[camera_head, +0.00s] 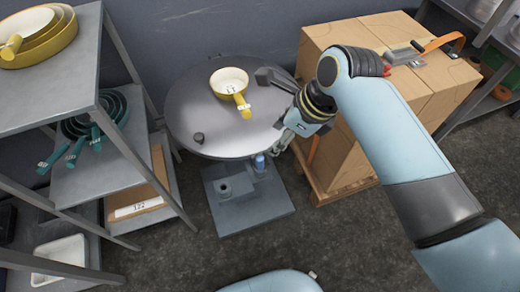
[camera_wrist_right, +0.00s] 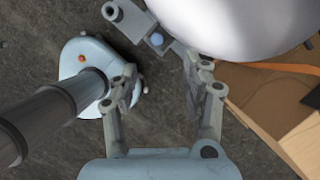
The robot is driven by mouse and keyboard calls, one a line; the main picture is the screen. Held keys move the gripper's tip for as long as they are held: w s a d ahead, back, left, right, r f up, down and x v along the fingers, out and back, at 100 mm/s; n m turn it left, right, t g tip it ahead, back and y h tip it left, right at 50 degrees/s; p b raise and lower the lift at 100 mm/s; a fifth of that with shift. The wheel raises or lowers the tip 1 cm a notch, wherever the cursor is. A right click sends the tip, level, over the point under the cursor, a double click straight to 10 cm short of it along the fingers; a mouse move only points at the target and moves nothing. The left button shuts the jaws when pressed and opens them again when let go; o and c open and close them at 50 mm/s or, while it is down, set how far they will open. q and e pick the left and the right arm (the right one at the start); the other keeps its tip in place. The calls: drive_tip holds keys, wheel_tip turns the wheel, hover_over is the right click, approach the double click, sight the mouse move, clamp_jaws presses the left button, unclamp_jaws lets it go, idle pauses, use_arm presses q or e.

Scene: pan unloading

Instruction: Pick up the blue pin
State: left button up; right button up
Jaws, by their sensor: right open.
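The blue pin (camera_head: 260,161) stands upright on the grey base plate below the front edge of the round table. Its blue top (camera_wrist_right: 157,39) also shows in the right wrist view, beyond and roughly between my fingertips. My right gripper (camera_head: 280,146) is by the table's front right edge, just right of the pin and apart from it. In the right wrist view my right gripper (camera_wrist_right: 160,72) has its fingers spread with nothing between them. My left gripper is not in view.
The round grey table (camera_head: 190,118) carries a yellow pan (camera_head: 230,82) and a small dark knob (camera_head: 199,137). The base plate (camera_head: 255,211) also holds a grey hollow post (camera_head: 224,189). Cardboard boxes (camera_head: 345,140) stand close on the right; a shelf (camera_head: 85,179) with pans stands left.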

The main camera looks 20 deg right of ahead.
hover_over(261, 158)
drive_tip(key=s+d, duration=0.1)
drive_tip(key=d, duration=0.1)
wheel_tip(261, 158, down, 4)
drive_tip(key=b+x, duration=0.1)
drive_tip(key=x, duration=0.1)
drive_tip(key=s+x, duration=0.1)
drive_tip(key=x, duration=0.2)
drive_tip(key=shift+f+b, duration=0.2)
drive_tip(key=shift+b, duration=0.15)
drive_tip(key=shift+a+f, duration=0.2)
drive_tip(key=shift+f, duration=0.25)
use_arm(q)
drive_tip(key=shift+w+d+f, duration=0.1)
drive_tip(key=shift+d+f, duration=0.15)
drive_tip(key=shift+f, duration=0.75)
use_arm(e)
clamp_jaws()
